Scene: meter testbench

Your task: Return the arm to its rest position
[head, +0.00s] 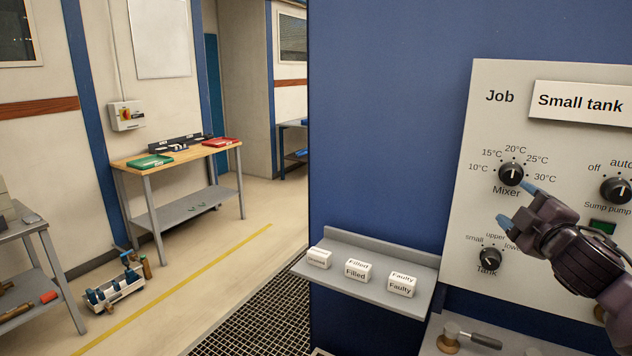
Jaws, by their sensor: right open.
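My right gripper (516,204) is in front of the light control panel (462,200), its arm coming in from the right. Its two blue-tipped fingers are spread apart with nothing between them. The fingertips appear between the mixer knob (510,174) above and the tank knob (491,257) below; I cannot tell how far they are from the panel. The mixer knob's mark points up, near 20°C. The gripper partly covers the tank knob's labels. My left gripper is not in view.
The sump pump knob (615,190) and a green button (602,227) are right of the gripper. A grey shelf (385,295) with white labelled blocks (357,270) juts out lower left. A valve handle (484,341) is below. A workbench (225,158) stands far left.

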